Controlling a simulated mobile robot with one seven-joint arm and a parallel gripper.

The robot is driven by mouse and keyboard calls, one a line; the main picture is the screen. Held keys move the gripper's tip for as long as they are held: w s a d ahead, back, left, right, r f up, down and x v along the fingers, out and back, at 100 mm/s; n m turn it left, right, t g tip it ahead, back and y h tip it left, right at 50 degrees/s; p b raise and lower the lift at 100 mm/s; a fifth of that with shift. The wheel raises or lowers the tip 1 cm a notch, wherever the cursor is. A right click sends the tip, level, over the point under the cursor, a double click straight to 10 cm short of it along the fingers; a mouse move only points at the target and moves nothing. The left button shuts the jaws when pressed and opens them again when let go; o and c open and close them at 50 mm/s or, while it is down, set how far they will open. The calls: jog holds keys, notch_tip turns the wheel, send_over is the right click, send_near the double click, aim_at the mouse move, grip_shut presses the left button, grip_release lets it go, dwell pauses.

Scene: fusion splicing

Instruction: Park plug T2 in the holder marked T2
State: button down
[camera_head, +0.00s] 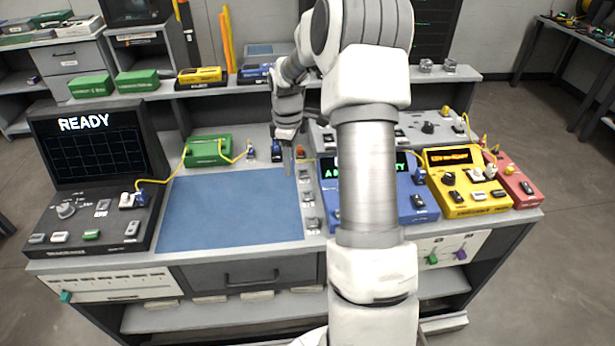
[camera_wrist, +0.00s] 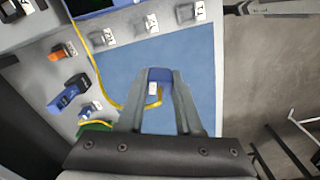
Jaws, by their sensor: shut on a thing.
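My gripper (camera_wrist: 160,85) is shut on a small blue plug with a white label (camera_wrist: 154,88). The label is too small to read. A yellow cable loops from the plug. In the head view my gripper (camera_head: 289,163) is over the right edge of the blue mat, and the plug is hard to make out there. Grey holders with white tags stand in a row beside the mat: one near the orange part (camera_wrist: 100,37), a middle one (camera_wrist: 149,23) and an end one (camera_wrist: 198,12) whose tag seems to read T1. I cannot tell which is marked T2.
The blue mat (camera_head: 230,215) is clear. The blue unit (camera_head: 400,200) and yellow unit (camera_head: 468,185) stand right. My arm hides part of the blue unit.

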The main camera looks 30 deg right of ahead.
jog(key=shift+w+d+f+n+b, duration=0.1)
jog(key=shift+d+f+n+b, duration=0.8)
jog(key=shift+f, duration=1.1)
jog(key=shift+w+d+f+n+b, duration=0.1)
jog(key=shift+d+f+n+b, duration=0.25)
jog(key=shift+d+f+b, duration=1.1)
jog(key=shift+w+d+f+n+b, duration=0.1)
jog(key=shift+d+f+n+b, duration=0.5)
jog(key=shift+f+b, duration=1.35)
jog(key=shift+f+p, duration=0.65)
jog(key=shift+p, duration=0.05)
jog(key=shift+r+p, duration=0.1)
jog(key=shift+p, duration=0.3)
jog(key=shift+f+b, duration=0.3)
jog(key=shift+f, duration=0.35)
jog(key=c, duration=0.5)
grip_release()
jog(key=shift+r, duration=0.1)
